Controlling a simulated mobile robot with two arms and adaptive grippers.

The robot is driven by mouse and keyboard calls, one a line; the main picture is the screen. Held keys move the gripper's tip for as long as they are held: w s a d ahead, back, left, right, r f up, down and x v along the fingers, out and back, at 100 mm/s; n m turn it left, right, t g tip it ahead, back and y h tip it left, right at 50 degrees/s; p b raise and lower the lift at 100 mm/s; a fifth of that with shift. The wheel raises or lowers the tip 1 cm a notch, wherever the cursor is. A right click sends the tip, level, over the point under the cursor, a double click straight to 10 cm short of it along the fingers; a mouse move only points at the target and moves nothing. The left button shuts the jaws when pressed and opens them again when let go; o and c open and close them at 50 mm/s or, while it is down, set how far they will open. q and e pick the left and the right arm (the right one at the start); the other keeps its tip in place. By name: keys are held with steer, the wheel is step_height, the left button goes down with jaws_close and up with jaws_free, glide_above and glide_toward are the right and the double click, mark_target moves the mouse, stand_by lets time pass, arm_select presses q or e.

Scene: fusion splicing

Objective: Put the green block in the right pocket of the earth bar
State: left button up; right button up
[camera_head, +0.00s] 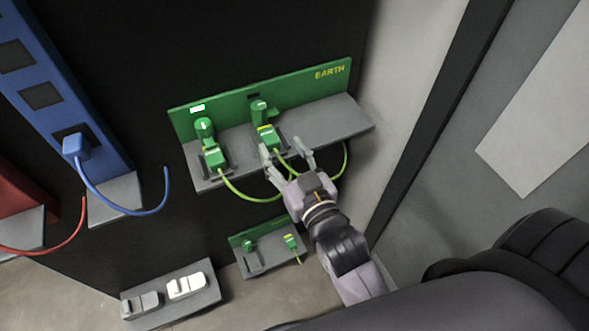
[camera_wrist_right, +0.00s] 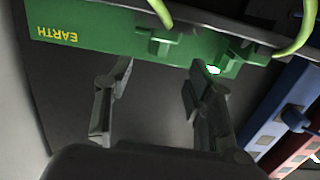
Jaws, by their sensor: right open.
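The earth bar (camera_head: 325,85) is a green back panel lettered EARTH with a grey shelf, high in the head view; the panel also shows inverted in the wrist view (camera_wrist_right: 100,36). A green block (camera_head: 267,138) with a yellow band stands at the bar's right pocket, below a green knob, a green cable trailing from it. I cannot tell whether it is fully seated. Another green block (camera_head: 215,158) stands at the left pocket. My right gripper (camera_head: 286,147) is open just in front of the right block; its spread fingers also show in the wrist view (camera_wrist_right: 161,66). My left gripper is not visible.
A smaller green panel (camera_head: 266,230) with a grey shelf and a small green block (camera_head: 291,241) sits below. A blue panel (camera_head: 55,95) with a plug and cable stands left. A grey tray (camera_head: 205,297) with switch-like parts lies low. The shelf's right end is clear.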

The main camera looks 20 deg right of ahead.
steer(key=shift+s+d+r, duration=0.1)
steer(key=shift+s, duration=2.5)
steer(key=s+a+f+n+g+y, duration=0.1)
steer(key=s+f+g, duration=0.15)
steer(key=f, duration=1.05)
steer(key=s+a+f+n+g, duration=0.1)
steer(key=a+f+g, duration=0.15)
steer(key=f, duration=0.95)
steer(key=s+a+f+g+y, duration=0.1)
steer(key=s+f+g, duration=0.15)
steer(key=f, duration=1.05)
steer(key=s+d+f+g+h, duration=0.1)
steer(key=s+d+f+g, duration=0.1)
steer(key=s+f, duration=0.4)
steer(key=s+d+f+g, duration=0.3)
steer(key=s+f, duration=0.2)
steer(key=f, duration=0.3)
steer(key=s+d+f+g, duration=0.2)
steer(key=s+d+f, duration=0.2)
steer(key=s, duration=0.3)
steer(key=s+d+f+g+h, duration=0.1)
steer(key=s+d+f+g, duration=0.1)
steer(key=s, duration=0.5)
step_height(320, 180, down, 3)
steer(key=shift+s+d+r+h, duration=0.2)
steer(key=shift+d+h, duration=0.1)
steer(key=shift+d, duration=0.6)
